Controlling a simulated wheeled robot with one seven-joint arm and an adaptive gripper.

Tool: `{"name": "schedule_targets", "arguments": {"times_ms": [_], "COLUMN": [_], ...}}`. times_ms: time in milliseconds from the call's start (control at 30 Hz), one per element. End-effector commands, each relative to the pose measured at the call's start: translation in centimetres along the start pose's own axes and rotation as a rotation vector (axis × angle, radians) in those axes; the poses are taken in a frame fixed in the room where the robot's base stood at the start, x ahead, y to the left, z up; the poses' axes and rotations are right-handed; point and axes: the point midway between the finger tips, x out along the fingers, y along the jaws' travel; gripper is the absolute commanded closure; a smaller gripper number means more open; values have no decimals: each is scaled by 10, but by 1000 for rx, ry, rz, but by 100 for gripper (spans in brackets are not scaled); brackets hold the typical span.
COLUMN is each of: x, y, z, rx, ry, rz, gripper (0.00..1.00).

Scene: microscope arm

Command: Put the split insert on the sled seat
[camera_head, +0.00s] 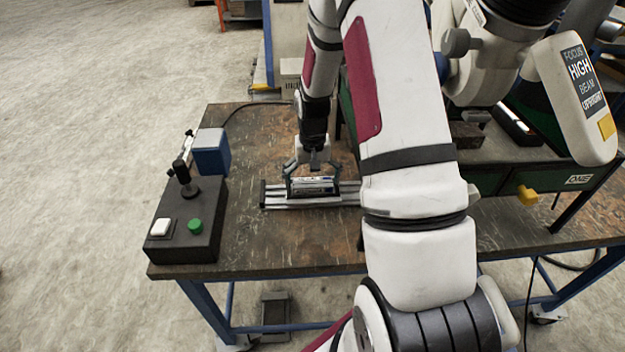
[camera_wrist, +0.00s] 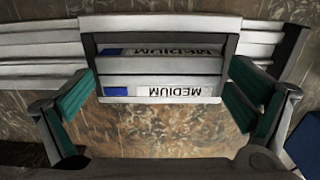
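The split insert (camera_wrist: 160,91) is a dark frame with pale bars and two upside-down MEDIUM labels with blue ends. In the head view it shows as a small pale and dark block (camera_head: 312,184) over the rails. My gripper (camera_head: 313,184) points down at it. The silver-railed sled (camera_head: 290,201) runs left to right beneath. The seat is hidden under the insert, so I cannot tell whether the insert rests on it or sits slightly above.
A black control box (camera_head: 180,247) with a green button, a white button and a lever stands at the left, with a blue block (camera_head: 211,152) behind it. The microscope (camera_head: 570,95) stands at the right. The worn tabletop (camera_head: 290,240) in front of the sled is clear.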

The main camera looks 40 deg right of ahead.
Motion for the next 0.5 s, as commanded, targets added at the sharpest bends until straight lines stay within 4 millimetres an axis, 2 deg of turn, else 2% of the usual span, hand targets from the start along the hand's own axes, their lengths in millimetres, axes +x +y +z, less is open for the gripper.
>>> {"name": "schedule_targets", "arguments": {"times_ms": [300,500], "x": [-3,-27], "y": [0,0], "z": [0,-1], "rx": [0,-1], "ry": [0,5], "rz": [0,0], "gripper": [0,0]}}
